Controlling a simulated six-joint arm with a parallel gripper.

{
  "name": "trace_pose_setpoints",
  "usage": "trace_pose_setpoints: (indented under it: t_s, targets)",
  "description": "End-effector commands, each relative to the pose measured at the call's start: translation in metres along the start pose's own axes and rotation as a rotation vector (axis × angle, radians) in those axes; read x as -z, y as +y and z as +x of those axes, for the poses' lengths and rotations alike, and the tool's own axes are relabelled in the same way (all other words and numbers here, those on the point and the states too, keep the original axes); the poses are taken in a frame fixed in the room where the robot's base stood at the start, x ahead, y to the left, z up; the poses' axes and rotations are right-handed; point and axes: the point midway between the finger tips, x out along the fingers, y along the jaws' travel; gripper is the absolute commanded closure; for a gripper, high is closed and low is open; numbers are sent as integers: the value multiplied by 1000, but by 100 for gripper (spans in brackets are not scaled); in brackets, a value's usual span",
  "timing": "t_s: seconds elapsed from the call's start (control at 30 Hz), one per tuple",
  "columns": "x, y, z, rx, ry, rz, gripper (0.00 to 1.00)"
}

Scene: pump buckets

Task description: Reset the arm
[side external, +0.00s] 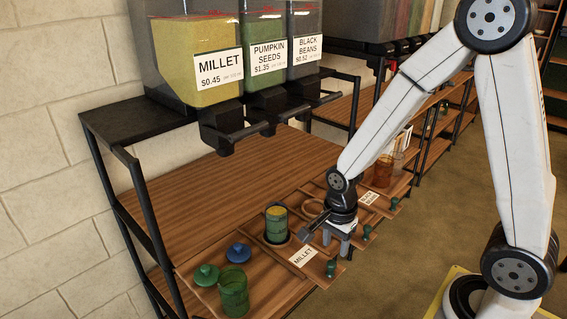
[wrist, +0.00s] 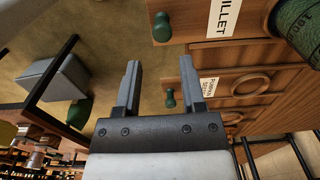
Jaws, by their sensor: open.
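My gripper (side external: 340,240) is over the front edge of the wooden shelf, beside the drawer-like board labelled MILLET (side external: 303,256). In the wrist view my gripper (wrist: 132,85) has its two fingers apart with nothing between them. A green jar holding yellow grain (side external: 276,224) stands upright in a round recess, left of my gripper and apart from it. Part of a green jar (wrist: 300,30) marked 180 shows at the upper right of the wrist view. Green knobs (wrist: 161,27) stick out along the board fronts near the fingers.
A green jar (side external: 233,290), a green lid (side external: 206,275) and a blue lid (side external: 238,252) sit at the shelf's left. Millet (side external: 200,60), pumpkin seed (side external: 268,55) and black bean (side external: 306,50) dispensers hang above. Orange-brown jars (side external: 384,172) stand farther right. Open floor lies in front.

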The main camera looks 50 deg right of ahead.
Motion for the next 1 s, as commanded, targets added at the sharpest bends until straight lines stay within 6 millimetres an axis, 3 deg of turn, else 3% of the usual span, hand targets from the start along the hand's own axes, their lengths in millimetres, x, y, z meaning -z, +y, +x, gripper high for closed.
trace_pose_setpoints:
  t_s: [0.37, 1.0]
  targets:
    - [-1, 2, -11, 42, 6, -258, 49]
    - [-4, 14, -43, 154, 103, -1158, 49]
